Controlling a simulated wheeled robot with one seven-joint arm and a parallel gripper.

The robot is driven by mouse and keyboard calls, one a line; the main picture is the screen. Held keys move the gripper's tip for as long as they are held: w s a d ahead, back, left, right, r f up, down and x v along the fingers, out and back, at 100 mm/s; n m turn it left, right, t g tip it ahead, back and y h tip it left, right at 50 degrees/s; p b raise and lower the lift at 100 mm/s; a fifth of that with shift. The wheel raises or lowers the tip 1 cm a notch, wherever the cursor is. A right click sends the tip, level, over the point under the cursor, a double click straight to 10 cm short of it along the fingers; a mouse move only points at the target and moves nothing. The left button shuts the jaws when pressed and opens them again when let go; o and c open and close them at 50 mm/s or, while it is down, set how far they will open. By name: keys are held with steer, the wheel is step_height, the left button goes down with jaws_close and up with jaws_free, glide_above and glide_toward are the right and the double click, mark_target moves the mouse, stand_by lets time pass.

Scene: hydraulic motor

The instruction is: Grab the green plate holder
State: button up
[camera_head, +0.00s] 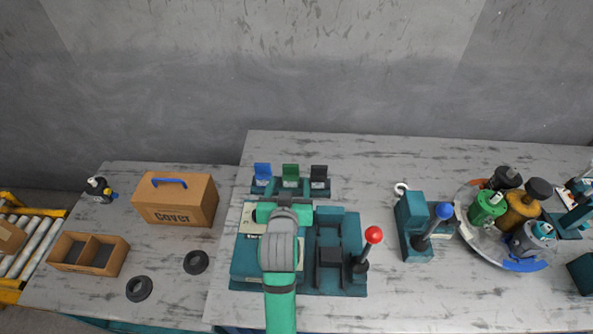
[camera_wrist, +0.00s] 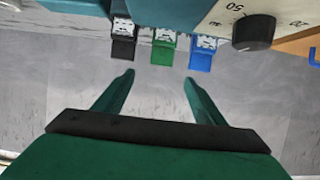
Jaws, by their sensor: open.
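The green plate holder (camera_head: 290,172) stands in the middle of a row on a teal rack (camera_head: 290,190), between the blue plate holder (camera_head: 262,171) and the black plate holder (camera_head: 319,173). In the wrist view the green plate holder (camera_wrist: 163,51) shows beyond my fingertips, roughly centred between them, with the black plate holder (camera_wrist: 123,49) to its left and the blue plate holder (camera_wrist: 201,58) to its right. My gripper (camera_wrist: 159,76) is open with nothing between its fingers. In the head view my arm largely hides the gripper, just in front of the rack.
A teal machine (camera_head: 337,235) with a red-knobbed lever (camera_head: 373,235) lies under and beside my arm. A blue-knobbed teal device (camera_head: 415,225) and a round tray (camera_head: 468,222) of motor parts stand right. A cardboard box (camera_head: 175,205) stands left. The table behind the rack is clear.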

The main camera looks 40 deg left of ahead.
mark_target(291, 167)
steer(key=x, duration=0.9)
steer(key=shift+w+a+f, duration=0.15)
steer(key=shift+w+a, duration=0.05)
steer(key=shift+a, duration=0.2)
steer(key=c, duration=1.5)
steer(key=shift+o, duration=0.2)
